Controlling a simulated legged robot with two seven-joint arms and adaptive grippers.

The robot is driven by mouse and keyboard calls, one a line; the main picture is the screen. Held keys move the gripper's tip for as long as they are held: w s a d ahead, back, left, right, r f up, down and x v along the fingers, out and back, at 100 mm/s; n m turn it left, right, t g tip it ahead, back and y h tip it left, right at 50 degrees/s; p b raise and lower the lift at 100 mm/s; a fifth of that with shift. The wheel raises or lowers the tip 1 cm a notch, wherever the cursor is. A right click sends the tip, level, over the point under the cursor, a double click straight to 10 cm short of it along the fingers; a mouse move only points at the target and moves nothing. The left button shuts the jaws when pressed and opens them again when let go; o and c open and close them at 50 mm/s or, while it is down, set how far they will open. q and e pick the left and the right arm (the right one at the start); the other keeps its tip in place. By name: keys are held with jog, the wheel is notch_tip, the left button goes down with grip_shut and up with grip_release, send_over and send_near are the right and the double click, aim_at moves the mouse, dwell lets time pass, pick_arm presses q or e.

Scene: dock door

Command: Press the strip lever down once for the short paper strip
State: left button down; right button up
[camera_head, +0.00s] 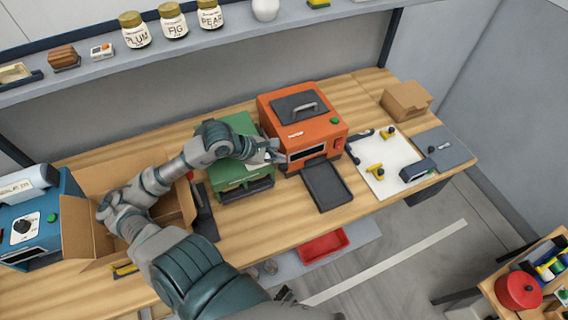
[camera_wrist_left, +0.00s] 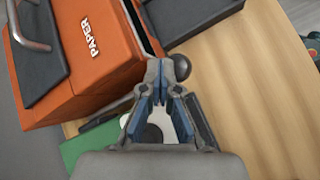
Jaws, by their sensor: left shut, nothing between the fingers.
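The orange machine (camera_head: 300,115) stands on the wooden bench, with a dark slot in its front and a dark tray (camera_head: 327,186) before it. In the left wrist view the machine (camera_wrist_left: 85,65) bears the word PAPER. A round dark knob (camera_wrist_left: 183,67), which may be the end of the strip lever, shows just beside my fingertips; I cannot tell whether they touch it. My left gripper (camera_head: 277,154) is at the machine's left front side; in the wrist view its fingertips (camera_wrist_left: 160,72) are together and hold nothing. The lever's arm is mostly hidden. No paper strip can be made out.
A green machine (camera_head: 240,178) stands close to the left, under my forearm. An open cardboard box (camera_head: 82,232) and a blue machine (camera_head: 40,215) are further left. A white board (camera_head: 385,160) with yellow pieces and a small carton (camera_head: 406,98) are right. Jars stand on the shelf (camera_head: 100,65).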

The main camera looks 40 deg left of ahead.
pick_arm(q)
jog(key=shift+w+d+r, duration=0.1)
jog(key=shift+d+r, duration=0.05)
jog(key=shift+r, duration=0.1)
jog(key=r+p, duration=0.1)
jog(key=a+r, duration=0.1)
jog(key=a+r+p, duration=0.1)
jog(key=r, duration=0.1)
jog(key=shift+w+r+p, duration=0.1)
jog(key=shift+p, duration=0.25)
jog(key=shift+d+r, duration=0.15)
jog(key=shift+d, duration=0.45)
jog(key=shift+a, duration=0.1)
